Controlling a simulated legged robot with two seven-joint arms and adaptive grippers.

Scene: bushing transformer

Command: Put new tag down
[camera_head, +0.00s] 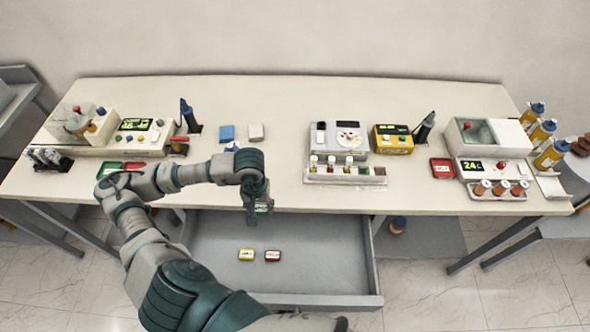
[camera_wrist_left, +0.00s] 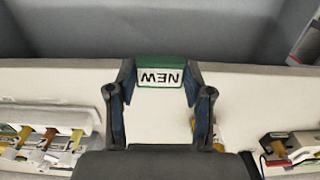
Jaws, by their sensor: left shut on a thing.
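The new tag (camera_wrist_left: 160,76) is a small green block with a white label reading "NEW", upside down in the left wrist view. My left gripper (camera_wrist_left: 160,70) is shut on it, with one finger on each side. In the head view my left gripper (camera_head: 256,203) points down near the table's front edge, above the back of the open drawer. The tag (camera_head: 264,207) shows there only partly, at the fingertips. My right gripper is not in view.
The open grey drawer (camera_head: 205,262) holds a yellow tag (camera_head: 246,255) and a red tag (camera_head: 272,255). On the white table (camera_head: 285,160) stand devices at left, middle and right. Blue (camera_head: 227,133) and beige (camera_head: 256,132) blocks lie behind my gripper. A red tag (camera_head: 442,168) lies at right.

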